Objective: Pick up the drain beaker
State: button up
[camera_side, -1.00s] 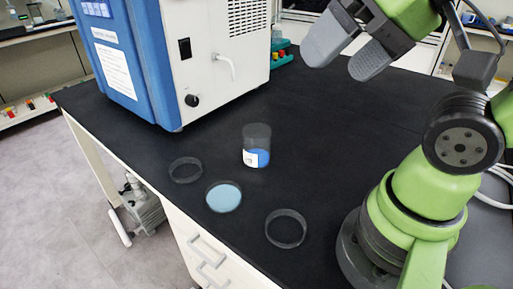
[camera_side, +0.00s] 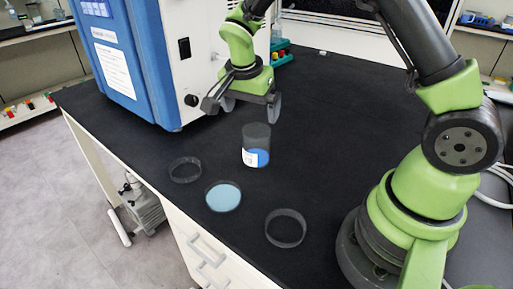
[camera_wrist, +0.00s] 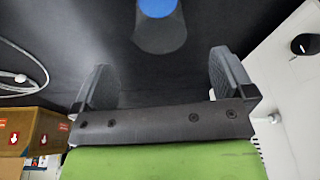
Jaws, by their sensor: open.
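The drain beaker (camera_side: 256,143) is a clear, dark-tinted cup with a white label and a blue patch low on its side. It stands upright on the black bench. In the wrist view the beaker (camera_wrist: 160,33) shows at the top middle, ahead of the fingers, with its blue part at the frame edge. My gripper (camera_side: 243,104) is open and empty, above and just behind the beaker in the side view. In the wrist view its two fingers (camera_wrist: 164,80) are spread apart, with nothing between them, and the beaker lies beyond their tips.
The blue and white freeze dryer (camera_side: 160,60) stands behind left, its drain spout close to my gripper. Two empty round dishes (camera_side: 185,170) (camera_side: 286,228) and a dish with light blue content (camera_side: 223,197) lie in front of the beaker.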

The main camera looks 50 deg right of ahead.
aim_at(257, 139)
jog(key=x, duration=0.5)
jog(key=shift+w+d+f, duration=0.1)
jog(key=shift+d+f, duration=0.05)
jog(key=shift+f, duration=0.25)
jog(key=shift+d+x, duration=0.15)
jog(key=shift+x, duration=1.2)
jog(key=shift+d+x, duration=0.2)
jog(key=shift+x, duration=1.2)
jog(key=shift+r, duration=0.15)
jog(key=c, duration=1)
jog(key=shift+r, duration=0.1)
